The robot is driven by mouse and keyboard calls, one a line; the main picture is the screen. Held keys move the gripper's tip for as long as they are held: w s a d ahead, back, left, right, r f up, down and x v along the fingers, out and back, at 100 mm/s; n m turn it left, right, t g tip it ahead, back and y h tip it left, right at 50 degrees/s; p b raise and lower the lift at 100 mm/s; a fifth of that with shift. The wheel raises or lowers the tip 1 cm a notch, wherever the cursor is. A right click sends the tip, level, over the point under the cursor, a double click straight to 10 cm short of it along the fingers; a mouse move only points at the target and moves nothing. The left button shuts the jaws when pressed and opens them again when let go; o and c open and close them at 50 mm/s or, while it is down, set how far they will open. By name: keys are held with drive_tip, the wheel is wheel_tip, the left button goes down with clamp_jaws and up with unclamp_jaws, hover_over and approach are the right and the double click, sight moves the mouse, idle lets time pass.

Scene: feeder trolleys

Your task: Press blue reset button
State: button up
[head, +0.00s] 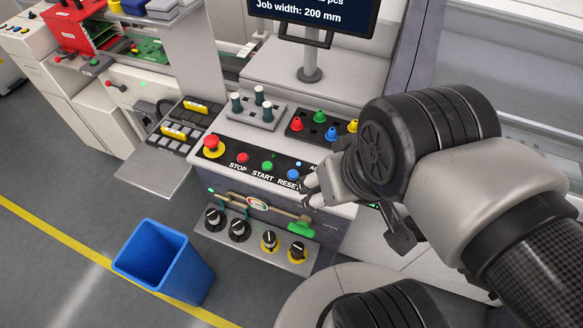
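The blue reset button (293,174) sits at the right of a row on the sloped black control panel, above the label "RESET". A green button (267,166) over "START" and a red button (242,158) over "STOP" are to its left. My gripper (307,191) comes in from the right. Its fingertips are just right of and below the blue button in the picture, over the panel's right end. A small gap shows between them and the button; the height above the panel is unclear. The gripper's body hides the panel's right end, and its finger opening is hard to make out.
A red mushroom button (212,146) is at the panel's left end. A monitor (315,16) rises at the back. Below are black knobs (238,228) and a blue bin (165,262).

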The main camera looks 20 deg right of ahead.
clamp_jaws()
idle(0.8)
idle(1.1)
